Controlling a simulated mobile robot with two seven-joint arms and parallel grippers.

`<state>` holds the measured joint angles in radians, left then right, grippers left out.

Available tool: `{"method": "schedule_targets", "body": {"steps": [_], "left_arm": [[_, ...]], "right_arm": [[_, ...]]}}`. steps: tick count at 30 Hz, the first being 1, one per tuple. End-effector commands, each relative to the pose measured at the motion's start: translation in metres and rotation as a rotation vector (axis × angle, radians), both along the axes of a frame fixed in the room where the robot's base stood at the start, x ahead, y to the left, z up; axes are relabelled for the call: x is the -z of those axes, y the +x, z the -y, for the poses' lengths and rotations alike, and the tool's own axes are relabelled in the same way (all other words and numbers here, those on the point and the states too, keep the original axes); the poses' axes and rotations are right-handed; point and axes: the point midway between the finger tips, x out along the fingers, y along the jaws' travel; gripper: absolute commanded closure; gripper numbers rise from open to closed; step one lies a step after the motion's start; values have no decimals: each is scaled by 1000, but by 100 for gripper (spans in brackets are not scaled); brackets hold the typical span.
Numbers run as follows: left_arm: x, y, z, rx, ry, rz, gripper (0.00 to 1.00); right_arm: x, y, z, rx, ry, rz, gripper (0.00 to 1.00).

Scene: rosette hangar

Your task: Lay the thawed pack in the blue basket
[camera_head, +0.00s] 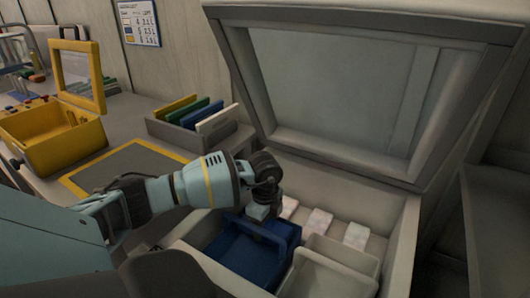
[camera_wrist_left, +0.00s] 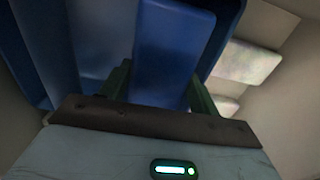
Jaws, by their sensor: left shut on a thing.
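The blue basket (camera_head: 232,262) sits inside the open chest at its front left. My left gripper (camera_head: 263,212) reaches down from above to the basket's back right part. In the left wrist view the fingers (camera_wrist_left: 158,90) are shut on a blue bar-like part of the basket (camera_wrist_left: 172,45), probably its handle. Pale, mottled packs lie on the chest's back ledge: one right beside the gripper (camera_head: 289,207), one in the middle (camera_head: 319,222), one at the right (camera_head: 355,235). I cannot tell which is thawed. My right gripper is not in view.
A white basket (camera_head: 335,285) stands right of the blue one. The chest's wall (camera_head: 405,245) surrounds both, and its lid (camera_head: 340,85) stands open behind. At left, a bench holds a yellow box (camera_head: 50,145), a yellow-edged mat (camera_head: 130,168) and a rack (camera_head: 180,130) of coloured panels.

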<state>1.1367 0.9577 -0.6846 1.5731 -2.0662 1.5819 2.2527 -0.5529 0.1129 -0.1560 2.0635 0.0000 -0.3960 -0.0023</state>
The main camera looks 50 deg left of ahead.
Motion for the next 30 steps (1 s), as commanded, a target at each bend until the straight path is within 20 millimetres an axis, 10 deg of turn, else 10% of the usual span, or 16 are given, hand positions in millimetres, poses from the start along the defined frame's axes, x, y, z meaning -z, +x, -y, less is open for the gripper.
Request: {"method": "schedule_targets", "body": {"steps": [5, 6, 8, 20, 30], "left_arm": [[5, -1, 0, 1, 0, -3, 75], [5, -2, 0, 1, 0, -5, 37], [5, -1, 0, 1, 1, -4, 29], [-5, 0, 0, 1, 0, 1, 29], [-67, 1, 0, 1, 0, 3, 29]], "right_arm": [[1, 0, 0, 0, 0, 0, 64], [0, 0, 0, 0, 0, 0, 64], [1, 0, 0, 0, 0, 0, 64], [-1, 1, 0, 0, 1, 3, 64], [-7, 3, 0, 0, 0, 8, 64]]}}
